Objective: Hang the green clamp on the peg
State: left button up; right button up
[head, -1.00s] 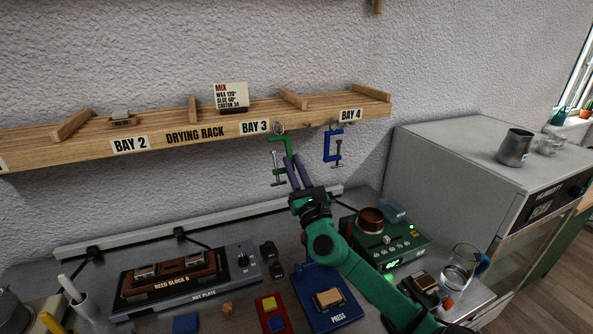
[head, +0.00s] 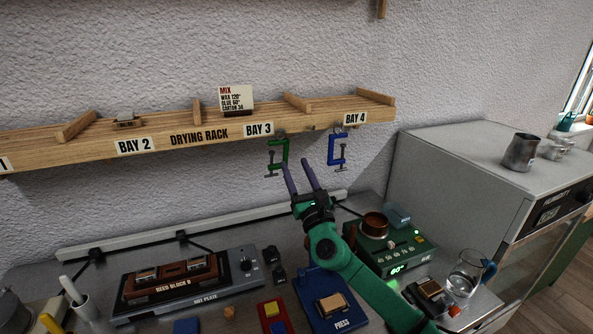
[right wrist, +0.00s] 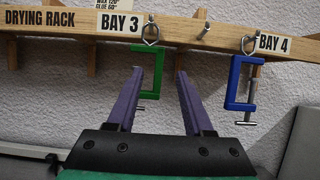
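The green clamp (head: 285,150) hangs upright below the BAY 3 end of the drying rack's front edge. In the right wrist view the green clamp (right wrist: 150,58) hangs below a metal ring (right wrist: 150,33) at a peg on the rack; the exact seating of the ring is too small to tell. My right gripper (head: 296,164) is open just below and to the right of the clamp. In the right wrist view my right gripper's (right wrist: 160,62) fingers are spread, the left one overlapping the clamp's lower part. Nothing is held between them. My left gripper is not in view.
A blue clamp (head: 337,149) hangs to the right, near BAY 4. A bare peg (right wrist: 203,28) sticks out between the clamps. The drying rack (head: 215,133) spans the wall. Below are a hot plate (head: 245,262), a blue press (head: 325,285) and a green device (head: 398,252).

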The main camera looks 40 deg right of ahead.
jog(key=b+v, duration=0.7)
jog(key=v, duration=0.7)
jog(key=shift+s+b, duration=0.25)
jog(key=shift+b, duration=0.1)
jog(key=shift+a, duration=0.15)
